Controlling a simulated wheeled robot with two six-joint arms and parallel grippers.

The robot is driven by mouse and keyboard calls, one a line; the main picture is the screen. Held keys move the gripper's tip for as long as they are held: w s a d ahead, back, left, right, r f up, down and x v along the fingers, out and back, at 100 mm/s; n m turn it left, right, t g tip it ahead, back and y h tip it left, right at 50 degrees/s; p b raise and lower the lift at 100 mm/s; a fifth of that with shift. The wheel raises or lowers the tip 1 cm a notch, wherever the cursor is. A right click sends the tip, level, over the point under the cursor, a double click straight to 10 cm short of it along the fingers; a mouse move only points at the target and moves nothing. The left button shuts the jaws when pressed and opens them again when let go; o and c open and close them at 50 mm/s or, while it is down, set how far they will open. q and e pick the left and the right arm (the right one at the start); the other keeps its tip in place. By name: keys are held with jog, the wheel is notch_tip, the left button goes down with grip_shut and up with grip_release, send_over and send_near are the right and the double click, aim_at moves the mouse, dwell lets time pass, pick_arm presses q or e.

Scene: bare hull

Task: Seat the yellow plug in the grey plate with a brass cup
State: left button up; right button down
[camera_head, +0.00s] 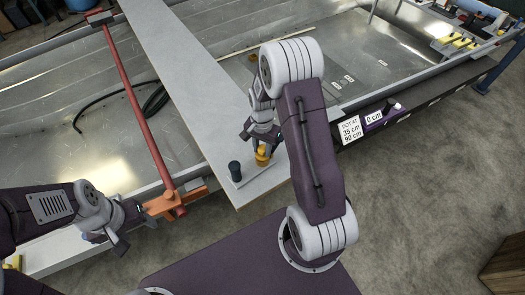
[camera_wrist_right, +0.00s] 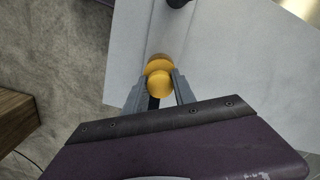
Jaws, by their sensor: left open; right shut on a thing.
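The yellow plug (camera_head: 262,157) is between the fingers of my right gripper (camera_head: 262,147), low over the near end of a pale board. In the right wrist view the plug (camera_wrist_right: 159,84) shows as a round yellow knob with a wider yellow disc behind it, and my right gripper's fingers (camera_wrist_right: 158,96) close on it from both sides. A pale grey plate (camera_head: 250,177) seems to lie under it on the board. The brass cup cannot be made out, and I cannot tell whether the plug touches the plate. My left gripper (camera_head: 122,236) is open and empty at the left.
A dark blue cylinder (camera_head: 235,171) stands just left of the plug. The long pale board (camera_head: 180,60) crosses the metal hull (camera_head: 215,35). A red bar with an orange clamp (camera_head: 168,203) lies between the board and my left gripper. Small signs (camera_head: 350,130) stand on the right rim.

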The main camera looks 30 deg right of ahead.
jog(key=shift+f, duration=0.8)
jog(key=shift+w, duration=0.1)
jog(key=shift+f, duration=0.1)
jog(key=c, duration=1)
grip_release()
jog(key=shift+c, duration=0.2)
